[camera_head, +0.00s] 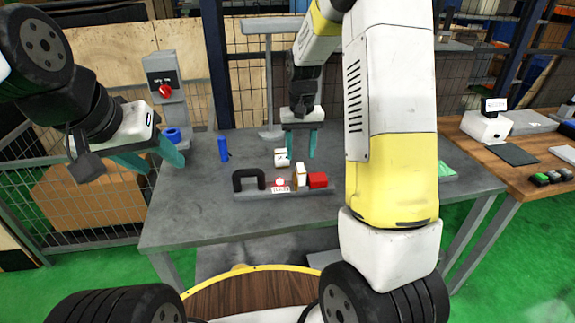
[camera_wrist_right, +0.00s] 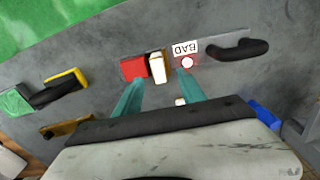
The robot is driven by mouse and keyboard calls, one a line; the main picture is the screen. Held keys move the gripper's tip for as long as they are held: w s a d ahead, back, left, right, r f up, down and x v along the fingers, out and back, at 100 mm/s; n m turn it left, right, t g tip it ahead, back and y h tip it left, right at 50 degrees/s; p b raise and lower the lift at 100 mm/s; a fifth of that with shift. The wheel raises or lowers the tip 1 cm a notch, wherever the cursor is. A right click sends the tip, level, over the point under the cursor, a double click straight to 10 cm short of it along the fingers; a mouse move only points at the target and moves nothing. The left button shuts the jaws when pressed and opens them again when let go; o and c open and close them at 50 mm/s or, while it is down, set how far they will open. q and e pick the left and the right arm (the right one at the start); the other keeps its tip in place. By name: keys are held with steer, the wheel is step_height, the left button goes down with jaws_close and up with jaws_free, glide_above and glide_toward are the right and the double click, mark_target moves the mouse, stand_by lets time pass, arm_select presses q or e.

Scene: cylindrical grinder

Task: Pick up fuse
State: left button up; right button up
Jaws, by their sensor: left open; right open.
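A white fuse-like piece (camera_head: 281,158) lies on the grey table (camera_head: 200,205), just left of my right gripper's left finger in the head view. In the right wrist view only a small white bit of it (camera_wrist_right: 180,102) shows beside a finger. A second white piece with brownish ends (camera_head: 300,175) stands on a grey strip, next to a red block (camera_head: 318,180); it also shows in the wrist view (camera_wrist_right: 157,68). My right gripper (camera_head: 301,156) is open, pointing down, with nothing seen held. My left gripper (camera_head: 163,167) is open and empty over the table's left edge.
A "BAD" label with a red-and-white button (camera_head: 280,187) and a black handle (camera_head: 248,180) are on the strip. A blue cylinder (camera_head: 223,149) stands left. A switch post (camera_head: 166,90) is behind. My right arm hides the table's right part. The front left is clear.

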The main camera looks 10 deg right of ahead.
mark_target(301, 167)
step_height(301, 167, down, 7)
steer(key=shift+w+d+r, duration=0.1)
steer(key=shift+d, duration=0.05)
jaws_close()
